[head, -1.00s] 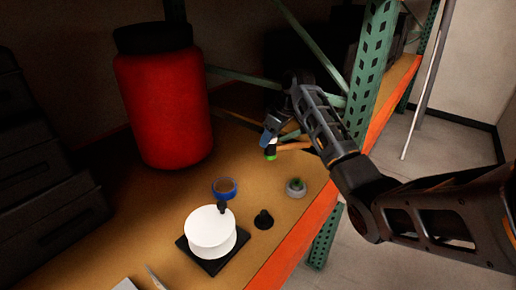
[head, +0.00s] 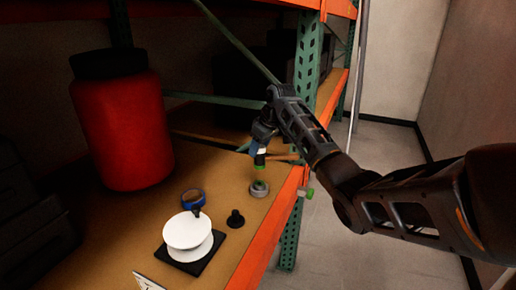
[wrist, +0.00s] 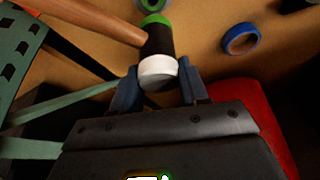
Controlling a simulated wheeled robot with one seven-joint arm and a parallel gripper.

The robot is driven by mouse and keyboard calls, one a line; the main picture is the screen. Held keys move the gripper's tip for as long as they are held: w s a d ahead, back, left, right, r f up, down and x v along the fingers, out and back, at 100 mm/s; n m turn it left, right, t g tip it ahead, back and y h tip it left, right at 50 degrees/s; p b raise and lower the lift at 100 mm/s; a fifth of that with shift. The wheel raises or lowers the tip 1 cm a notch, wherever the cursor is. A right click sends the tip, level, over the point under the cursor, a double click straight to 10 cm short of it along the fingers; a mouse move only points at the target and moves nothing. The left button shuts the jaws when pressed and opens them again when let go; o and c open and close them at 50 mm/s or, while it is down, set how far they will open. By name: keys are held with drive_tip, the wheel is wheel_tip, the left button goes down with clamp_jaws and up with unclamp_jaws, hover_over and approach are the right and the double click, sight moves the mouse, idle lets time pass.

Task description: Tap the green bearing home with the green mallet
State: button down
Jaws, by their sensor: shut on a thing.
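The green mallet has a black head (head: 259,160) with a green face pointing down and a white face toward my gripper. Its wooden handle (wrist: 90,18) sticks out sideways. My gripper (wrist: 157,85) is shut on the mallet head, a finger on each side near the white face. In the head view my gripper (head: 260,140) holds it over the shelf. The green bearing (head: 259,182) shows as a bit of green in a grey ring-shaped housing (head: 259,191), just below the green face in the picture. How deep the bearing sits I cannot tell.
A blue tape roll (head: 192,198), a white spool (head: 187,232) on a black base and a small black cone-like part (head: 235,219) stand nearby. A big red jar (head: 123,130) stands left. A green upright (head: 305,70) and the orange shelf edge (head: 265,245) are close to my arm.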

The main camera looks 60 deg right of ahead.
sight(259, 165)
drive_tip(key=shift+r+p, duration=0.2)
drive_tip(key=shift+p, duration=0.25)
drive_tip(key=shift+f+b, duration=1.4)
drive_tip(key=shift+f, duration=1.55)
drive_tip(key=shift+f+b, duration=0.3)
drive_tip(key=shift+f, duration=0.55)
drive_tip(key=shift+r+p, duration=0.85)
drive_tip(key=shift+p, duration=0.05)
drive_tip(key=shift+f+b, duration=0.4)
drive_tip(key=shift+f, duration=0.6)
